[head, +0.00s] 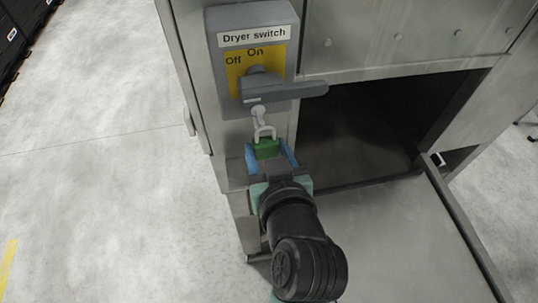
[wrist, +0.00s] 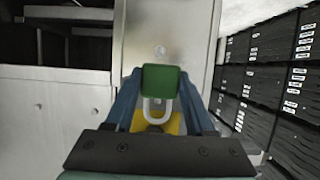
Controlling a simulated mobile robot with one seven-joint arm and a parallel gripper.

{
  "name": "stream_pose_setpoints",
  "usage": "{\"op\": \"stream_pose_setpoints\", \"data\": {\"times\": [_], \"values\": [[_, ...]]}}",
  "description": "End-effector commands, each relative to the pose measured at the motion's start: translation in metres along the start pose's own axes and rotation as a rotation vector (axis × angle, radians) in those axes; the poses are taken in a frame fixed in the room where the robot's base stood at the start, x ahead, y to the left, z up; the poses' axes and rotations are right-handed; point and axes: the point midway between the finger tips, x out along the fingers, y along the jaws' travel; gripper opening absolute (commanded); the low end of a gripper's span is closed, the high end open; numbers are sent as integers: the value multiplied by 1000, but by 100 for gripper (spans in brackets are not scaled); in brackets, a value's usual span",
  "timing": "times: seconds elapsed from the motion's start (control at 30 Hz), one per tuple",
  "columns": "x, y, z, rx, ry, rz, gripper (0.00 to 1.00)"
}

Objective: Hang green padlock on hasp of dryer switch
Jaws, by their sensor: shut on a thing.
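The green padlock (head: 266,149) is held upright in my gripper (head: 269,156), between its blue fingers, with its pale shackle toward the switch. The padlock also shows in the wrist view (wrist: 161,81), where my gripper (wrist: 160,90) grips its sides. The dryer switch (head: 216,60) is a grey box with a yellow Off/On plate and a grey handle (head: 290,90) pointing right. The pale hasp (head: 259,115) hangs below the handle. The shackle's top is right at the hasp's lower end in the head view; I cannot tell whether they are linked.
The metal dryer housing (head: 400,35) has a dark opening right of the switch, with a flat metal panel (head: 400,235) below it. Open floor (head: 90,130) lies to the left. Stacked black crates (wrist: 270,75) stand at the right in the wrist view.

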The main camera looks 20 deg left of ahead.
Motion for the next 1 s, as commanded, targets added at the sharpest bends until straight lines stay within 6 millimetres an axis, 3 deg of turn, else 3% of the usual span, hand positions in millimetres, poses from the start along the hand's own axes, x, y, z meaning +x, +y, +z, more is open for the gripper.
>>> {"op": "stream_pose_setpoints", "data": {"times": [0.5, 1.0], "values": [[30, 0, -11, -2, 1, 0, 0], [45, 0, -2, -1, 0, 0, 0]]}}
